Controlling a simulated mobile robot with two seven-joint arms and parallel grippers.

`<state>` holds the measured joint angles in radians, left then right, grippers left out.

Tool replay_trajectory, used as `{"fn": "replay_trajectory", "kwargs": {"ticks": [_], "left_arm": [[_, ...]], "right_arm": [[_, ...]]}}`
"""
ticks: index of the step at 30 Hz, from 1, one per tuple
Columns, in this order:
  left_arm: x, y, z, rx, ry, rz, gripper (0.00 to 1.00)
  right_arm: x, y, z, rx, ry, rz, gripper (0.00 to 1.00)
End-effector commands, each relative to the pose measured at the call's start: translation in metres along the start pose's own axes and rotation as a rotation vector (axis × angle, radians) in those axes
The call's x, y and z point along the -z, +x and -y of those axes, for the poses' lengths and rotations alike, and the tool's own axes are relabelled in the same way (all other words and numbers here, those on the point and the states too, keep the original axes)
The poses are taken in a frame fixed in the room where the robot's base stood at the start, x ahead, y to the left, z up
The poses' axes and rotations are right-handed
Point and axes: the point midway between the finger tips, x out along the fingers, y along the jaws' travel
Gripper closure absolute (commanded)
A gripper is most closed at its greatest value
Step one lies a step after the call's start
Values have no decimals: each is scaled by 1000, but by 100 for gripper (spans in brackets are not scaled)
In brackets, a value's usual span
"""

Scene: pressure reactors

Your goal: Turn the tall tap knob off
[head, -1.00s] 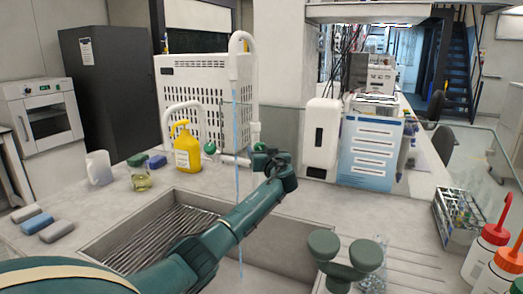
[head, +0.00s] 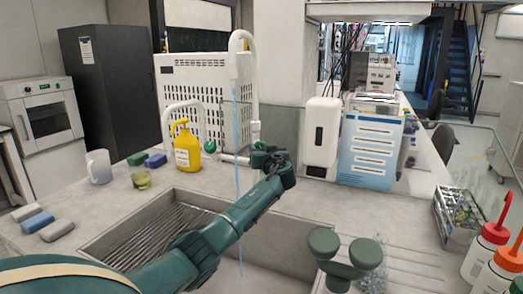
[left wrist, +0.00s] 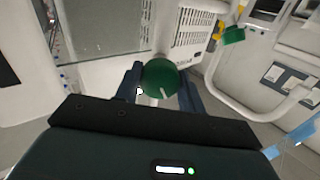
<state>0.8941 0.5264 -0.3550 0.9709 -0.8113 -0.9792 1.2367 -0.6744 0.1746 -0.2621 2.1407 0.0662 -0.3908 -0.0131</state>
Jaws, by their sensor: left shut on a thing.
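The tall white tap (head: 249,85) stands behind the sink, and a thin blue stream of water (head: 237,160) falls from its spout into the basin. My left gripper (head: 268,153) is at the base of this tap and largely hides its knob in the head view. In the left wrist view the round green knob (left wrist: 160,79) with a white mark sits between the two fingers of my left gripper (left wrist: 162,84), which is shut on it. My right gripper is not in view.
A lower tap with another green knob (head: 209,146) stands to the left, beside a yellow pump bottle (head: 187,146). A grey-green fixture with two round heads (head: 345,268) stands at the sink's right. A glass panel (head: 290,125) is behind the taps.

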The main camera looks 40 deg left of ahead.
Motion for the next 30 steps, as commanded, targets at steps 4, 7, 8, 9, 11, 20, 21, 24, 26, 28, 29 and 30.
{"fn": "replay_trajectory", "kwargs": {"ticks": [4,7,8,9,11,20,21,24,26,28,29,30], "left_arm": [[-1,0,0,0,16,1,84],[-3,0,0,0,77,1,84],[-3,0,0,0,105,1,84],[-3,0,0,0,147,1,84],[-3,0,0,0,218,2,84],[-1,0,0,0,477,2,84],[-1,0,0,0,490,1,84],[-1,0,0,0,500,1,84],[-1,0,0,0,499,1,84],[-1,0,0,0,499,1,84],[-1,0,0,0,499,1,84],[-1,0,0,0,498,2,84]], "right_arm": [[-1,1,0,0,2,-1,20],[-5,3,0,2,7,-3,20],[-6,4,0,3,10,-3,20],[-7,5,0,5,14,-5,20],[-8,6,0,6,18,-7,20],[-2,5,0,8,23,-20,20],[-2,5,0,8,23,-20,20],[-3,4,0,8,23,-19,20],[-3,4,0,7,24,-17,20],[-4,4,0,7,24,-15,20],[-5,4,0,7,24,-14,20],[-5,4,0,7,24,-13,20]]}}
